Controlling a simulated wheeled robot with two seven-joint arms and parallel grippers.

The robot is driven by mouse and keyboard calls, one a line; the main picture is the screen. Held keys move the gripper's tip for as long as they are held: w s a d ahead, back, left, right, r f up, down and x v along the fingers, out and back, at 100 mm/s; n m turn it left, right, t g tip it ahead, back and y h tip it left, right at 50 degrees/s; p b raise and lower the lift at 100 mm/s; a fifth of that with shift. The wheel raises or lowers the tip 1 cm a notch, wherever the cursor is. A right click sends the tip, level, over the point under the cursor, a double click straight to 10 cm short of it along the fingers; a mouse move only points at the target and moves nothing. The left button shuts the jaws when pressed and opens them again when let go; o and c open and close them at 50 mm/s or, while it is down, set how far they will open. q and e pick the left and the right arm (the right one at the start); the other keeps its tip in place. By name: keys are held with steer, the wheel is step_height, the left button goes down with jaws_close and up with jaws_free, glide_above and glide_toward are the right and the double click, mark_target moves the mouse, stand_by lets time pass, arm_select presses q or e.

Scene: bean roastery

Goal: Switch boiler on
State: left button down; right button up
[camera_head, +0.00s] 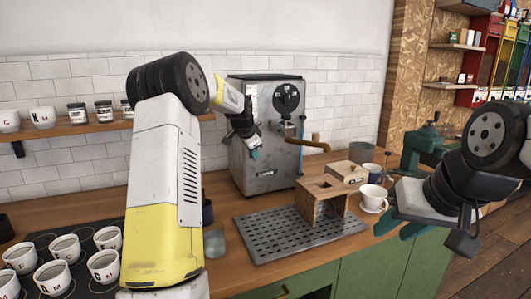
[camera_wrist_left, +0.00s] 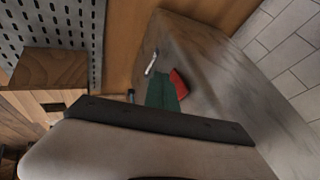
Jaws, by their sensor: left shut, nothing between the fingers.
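The boiler is a grey metal machine (camera_head: 275,178) with a round black dial (camera_head: 287,99) and a wooden-handled lever on its front. My left gripper (camera_head: 254,153) is at its left side panel, fingers shut and empty. In the left wrist view the green fingertips (camera_wrist_left: 162,92) lie in front of the panel, beside a small silver toggle lever (camera_wrist_left: 152,62) and a red part (camera_wrist_left: 179,83). Whether they touch either cannot be told. My right gripper (camera_head: 402,226) is off to the right, its teal fingers apart, holding nothing visible.
A perforated drip tray (camera_head: 265,244) and a wooden box stand (camera_head: 312,212) are in front of the machine. A white cup on a saucer (camera_head: 373,197) stands to the right. Several cups (camera_head: 64,248) fill a dark mat at left. A jar shelf (camera_head: 60,130) runs along the tiled wall.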

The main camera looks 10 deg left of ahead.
arm_select(q)
steer(key=shift+w+a, duration=0.3)
steer(key=shift+w, duration=0.15)
steer(key=shift+w+a+f, duration=0.1)
steer(key=shift+w+f, duration=0.05)
steer(key=shift+w, duration=0.05)
steer(key=shift+r, duration=0.9)
